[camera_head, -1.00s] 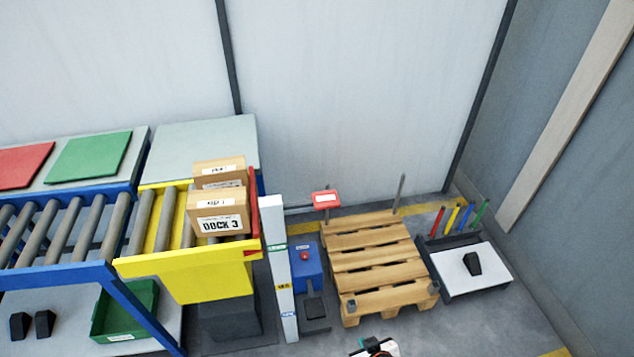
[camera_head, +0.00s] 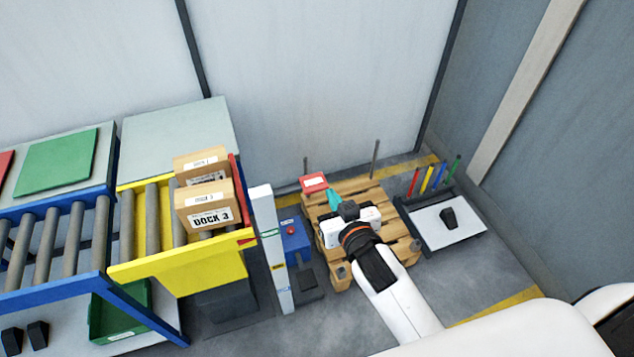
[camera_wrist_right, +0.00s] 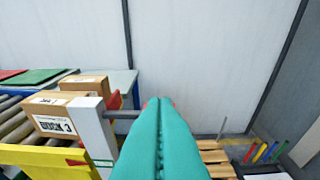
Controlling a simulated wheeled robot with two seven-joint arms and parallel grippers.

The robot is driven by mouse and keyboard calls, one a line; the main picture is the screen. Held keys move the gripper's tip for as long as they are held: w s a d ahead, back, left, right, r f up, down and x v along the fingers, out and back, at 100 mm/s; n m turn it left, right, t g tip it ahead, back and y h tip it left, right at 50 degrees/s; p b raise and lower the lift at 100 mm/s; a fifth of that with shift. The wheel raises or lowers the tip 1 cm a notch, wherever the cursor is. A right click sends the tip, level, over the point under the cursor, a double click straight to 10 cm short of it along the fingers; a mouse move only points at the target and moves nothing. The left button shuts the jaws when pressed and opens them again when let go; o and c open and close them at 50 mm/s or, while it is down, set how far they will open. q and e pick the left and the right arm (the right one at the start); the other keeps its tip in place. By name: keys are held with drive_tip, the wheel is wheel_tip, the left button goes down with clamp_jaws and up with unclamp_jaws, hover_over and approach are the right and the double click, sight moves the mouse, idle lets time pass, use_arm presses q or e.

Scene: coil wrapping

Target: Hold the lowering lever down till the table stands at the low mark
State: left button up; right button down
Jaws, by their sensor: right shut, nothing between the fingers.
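The yellow lift table (camera_head: 200,267) carries rollers and two brown boxes (camera_head: 208,205). A red pointer (camera_head: 247,241) on its side is near the upper, green mark of the white post (camera_head: 273,250); yellow and blue marks sit lower. Right of the post, a blue control box (camera_head: 294,240) has a red knob and a dark, pedal-like piece (camera_head: 307,278) at its foot. I cannot tell which part is the lowering lever. My right gripper (camera_head: 333,198), with teal fingers, is shut and empty above the pallet, right of the blue box. Its fingers fill the wrist view's middle (camera_wrist_right: 160,105). My left gripper is out of view.
A wooden pallet (camera_head: 350,193) lies under my right arm, with a red-and-white sign (camera_head: 314,182) at its back left. A tray (camera_head: 433,231) with a dark block and coloured sticks behind stands to the right. The roller conveyor (camera_head: 45,240) is at the left; walls close the back.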

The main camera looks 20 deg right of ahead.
drive_tip(key=p, duration=0.2)
hover_over(318, 185)
drive_tip(key=s, duration=0.2)
wheel_tip(318, 185, down, 2)
drive_tip(key=f, duration=0.2)
drive_tip(key=shift+w+a+f, duration=0.25)
drive_tip(key=shift+w+f, duration=0.1)
drive_tip(key=shift+f, duration=0.9)
